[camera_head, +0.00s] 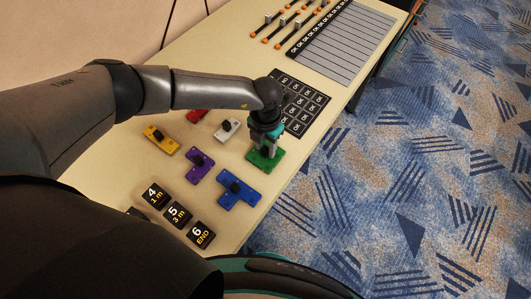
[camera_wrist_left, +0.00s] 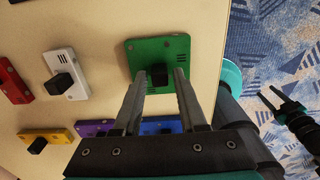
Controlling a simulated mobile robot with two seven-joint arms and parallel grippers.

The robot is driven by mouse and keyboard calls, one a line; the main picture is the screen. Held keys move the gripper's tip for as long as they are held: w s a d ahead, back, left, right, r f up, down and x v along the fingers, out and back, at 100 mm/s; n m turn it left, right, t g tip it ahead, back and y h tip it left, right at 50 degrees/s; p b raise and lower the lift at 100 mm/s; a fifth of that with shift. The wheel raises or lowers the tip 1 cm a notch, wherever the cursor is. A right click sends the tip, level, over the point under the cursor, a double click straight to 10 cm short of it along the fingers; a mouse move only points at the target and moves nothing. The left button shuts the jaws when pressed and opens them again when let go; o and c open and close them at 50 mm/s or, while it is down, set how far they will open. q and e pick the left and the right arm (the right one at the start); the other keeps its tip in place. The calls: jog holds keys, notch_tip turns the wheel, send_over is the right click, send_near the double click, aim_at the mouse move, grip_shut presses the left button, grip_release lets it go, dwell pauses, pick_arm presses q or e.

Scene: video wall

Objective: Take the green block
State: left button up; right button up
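The green block (camera_head: 264,158) lies flat near the table's right edge in the head view. It also shows in the left wrist view (camera_wrist_left: 150,53), with a black knob (camera_wrist_left: 158,73) on it. My left gripper (camera_head: 266,148) is directly over the block, its fingers pointing down. In the left wrist view its two fingers (camera_wrist_left: 160,82) are apart, one on each side of the knob. A gap seems to show between the fingers and the knob; I cannot tell whether they touch it.
Other knobbed blocks lie close by: blue (camera_head: 238,189), purple (camera_head: 198,165), white (camera_head: 228,130), yellow (camera_head: 160,140) and red (camera_head: 197,115). A black grid panel (camera_head: 312,100) sits behind the gripper. Black number tiles (camera_head: 178,215) lie at the front. The table ends just right of the green block.

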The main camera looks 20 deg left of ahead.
pick_arm(q)
grip_shut()
dwell(1.0)
